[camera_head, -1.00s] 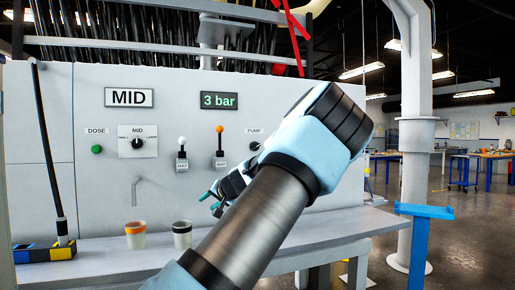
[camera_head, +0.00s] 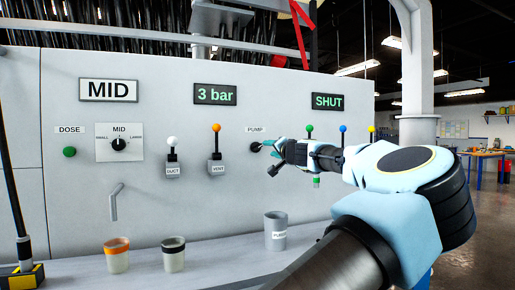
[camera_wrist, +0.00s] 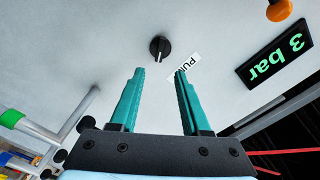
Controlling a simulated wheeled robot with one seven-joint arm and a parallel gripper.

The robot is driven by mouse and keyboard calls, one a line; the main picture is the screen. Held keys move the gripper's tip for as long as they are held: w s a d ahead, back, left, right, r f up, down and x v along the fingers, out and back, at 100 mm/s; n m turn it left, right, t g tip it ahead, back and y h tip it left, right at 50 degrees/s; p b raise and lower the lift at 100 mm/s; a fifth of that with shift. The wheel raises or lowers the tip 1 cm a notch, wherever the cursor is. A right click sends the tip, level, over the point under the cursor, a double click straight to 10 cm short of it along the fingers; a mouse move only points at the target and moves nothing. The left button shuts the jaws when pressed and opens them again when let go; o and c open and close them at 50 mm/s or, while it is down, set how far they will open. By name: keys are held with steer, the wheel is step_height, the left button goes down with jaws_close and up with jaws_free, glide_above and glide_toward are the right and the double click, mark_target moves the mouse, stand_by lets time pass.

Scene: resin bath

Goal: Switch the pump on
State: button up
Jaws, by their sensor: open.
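The pump knob (camera_head: 255,147) is a small round black dial on the pale panel, just below the PUMP label (camera_head: 256,129). In the wrist view the knob (camera_wrist: 160,48) has a white pointer line and lies beyond the fingertips, centred between them. The PUMP label (camera_wrist: 184,67) is partly hidden by the right finger. My gripper (camera_head: 269,150) has teal fingers and is just right of the knob in the head view. It also shows in the wrist view (camera_wrist: 159,72), open and empty. The fingers look close to the knob; I cannot tell whether they touch.
The panel also bears a DOSE button (camera_head: 69,151), a MID dial (camera_head: 119,144), DUCT (camera_head: 172,157) and VENT (camera_head: 216,154) levers, and several levers partly behind my arm. Displays read 3 bar (camera_head: 215,95) and SHUT (camera_head: 327,101). Cups stand on the ledge (camera_head: 205,263) below.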

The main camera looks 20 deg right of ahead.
mark_target(259, 147)
steer(key=w+p, duration=0.1)
steer(key=w, duration=0.2)
steer(key=w+a+p, duration=0.1)
steer(key=w+p, duration=0.2)
steer(key=w, duration=0.2)
steer(key=shift+w+a+r, duration=0.15)
steer(key=shift+w, duration=0.2)
steer(key=shift+w+a+f+p, duration=0.1)
steer(key=shift+w+f+p, duration=0.1)
steer(key=shift+w+p, duration=0.4)
steer(key=shift+w, duration=0.1)
jaws_close()
